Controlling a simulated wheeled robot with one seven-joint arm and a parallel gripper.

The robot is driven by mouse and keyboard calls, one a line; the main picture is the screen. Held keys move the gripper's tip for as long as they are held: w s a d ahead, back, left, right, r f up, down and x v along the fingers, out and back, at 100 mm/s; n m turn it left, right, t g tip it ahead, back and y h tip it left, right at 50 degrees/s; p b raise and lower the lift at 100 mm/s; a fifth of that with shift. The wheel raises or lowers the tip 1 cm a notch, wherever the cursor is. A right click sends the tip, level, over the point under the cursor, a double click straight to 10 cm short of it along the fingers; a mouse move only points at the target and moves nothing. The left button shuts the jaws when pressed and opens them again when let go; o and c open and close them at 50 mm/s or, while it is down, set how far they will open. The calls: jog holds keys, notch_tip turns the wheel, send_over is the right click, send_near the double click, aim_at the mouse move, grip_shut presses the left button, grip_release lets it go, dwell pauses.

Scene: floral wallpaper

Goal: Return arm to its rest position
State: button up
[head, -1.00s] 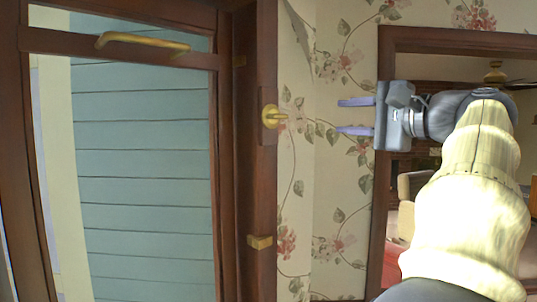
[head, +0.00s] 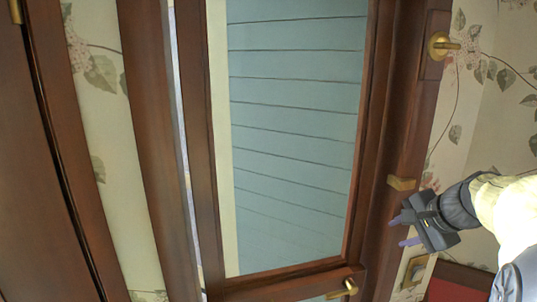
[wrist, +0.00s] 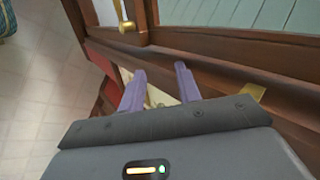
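My gripper (head: 404,229) is at the lower right in the head view, in front of the dark wooden door frame. In the wrist view, its two purple fingers (wrist: 160,86) stand apart with nothing between them, so it is open and empty. My arm reaches in from the right edge of the head view and is bent, with the gripper pointing left. The fingers look close to the frame, but I cannot tell whether they touch it.
A wooden door with a glass pane (head: 290,130) fills the middle. A brass door handle (head: 343,289) is at its bottom, and a brass knob (head: 440,46) is on the frame's upper right. A brass plate (head: 401,184) sits just above my gripper. Tiled floor (wrist: 35,110) is open at left.

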jog(key=s+a+f+n+g+h, duration=0.1)
jog(key=s+a+f+n, duration=0.3)
jog(key=f, duration=0.3)
jog(key=s+a+f+n+g, duration=0.2)
jog(key=s+a+f+n, duration=0.3)
jog(key=a+f, duration=0.1)
jog(key=s+a+f+n+g+h, duration=0.1)
jog(key=s+a+f+n, duration=0.3)
jog(key=f, duration=0.4)
jog(key=shift+s+a+f+n+g+h, duration=0.2)
jog(key=shift+a+n+g+h, duration=0.1)
jog(key=shift+a+g, duration=0.35)
dwell(1.2)
